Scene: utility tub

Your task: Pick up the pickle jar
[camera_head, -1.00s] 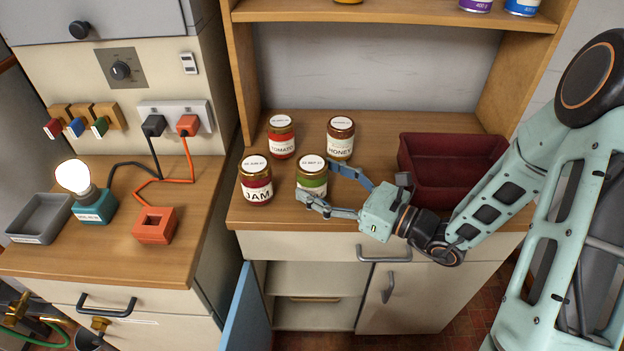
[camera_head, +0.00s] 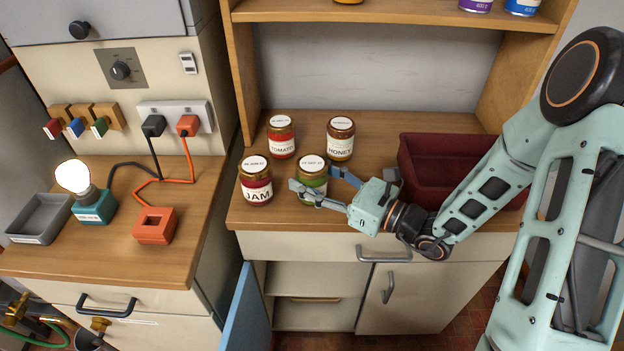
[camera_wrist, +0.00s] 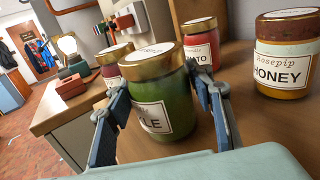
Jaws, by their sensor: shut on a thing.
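The pickle jar (camera_head: 312,178) is green with a gold lid and a white label. It stands upright near the front edge of the wooden counter. In the wrist view the pickle jar (camera_wrist: 162,95) fills the middle, with part of its label reading "LE". My gripper (camera_head: 320,184) reaches it from the right, with one finger on the front side and one on the far side. In the wrist view my gripper (camera_wrist: 165,125) has its blue fingers shut on the jar's sides. I cannot see the jar clear of the counter.
A jam jar (camera_head: 256,182) stands close to the left. A tomato jar (camera_head: 281,137) and a honey jar (camera_head: 340,139) stand behind. A dark red bin (camera_head: 452,145) is at the right, beside my arm. A shelf (camera_head: 400,15) is above. A blue door (camera_head: 246,310) hangs open below.

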